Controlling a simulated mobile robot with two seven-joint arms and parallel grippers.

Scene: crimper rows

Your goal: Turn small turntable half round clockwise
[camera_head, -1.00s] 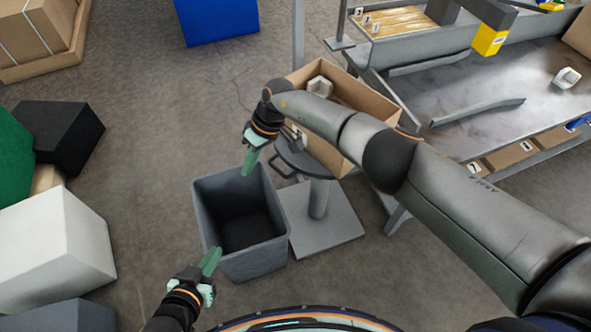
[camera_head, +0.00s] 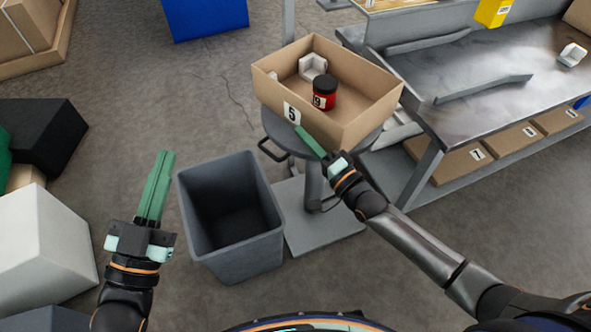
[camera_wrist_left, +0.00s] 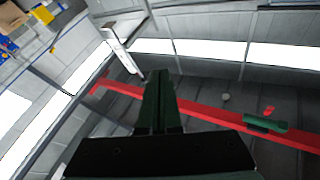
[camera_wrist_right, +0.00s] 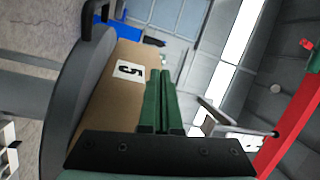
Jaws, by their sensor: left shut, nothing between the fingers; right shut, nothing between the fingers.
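The small turntable (camera_head: 275,132) is a round grey disc on a pedestal with a dark loop handle (camera_head: 271,150) at its left edge. An open cardboard box (camera_head: 350,122) labelled 5 stands on it, holding a red jar (camera_head: 324,93) with a black lid, labelled 9, and a white angular part (camera_head: 313,66). My right gripper (camera_head: 303,135) is shut and empty, its tips close to the box's front side; contact is unclear. The right wrist view shows the box (camera_wrist_right: 112,95), the disc (camera_wrist_right: 72,75) and the handle (camera_wrist_right: 97,18). My left gripper (camera_head: 158,165) is shut and empty, left of the grey bin.
The open grey bin (camera_head: 254,250) stands in front of the turntable. A metal workbench (camera_head: 500,75) is at the right, with several boxes (camera_head: 458,166) below it. A white block (camera_head: 42,245) and black block (camera_head: 50,133) lie at the left. Floor behind the bin is clear.

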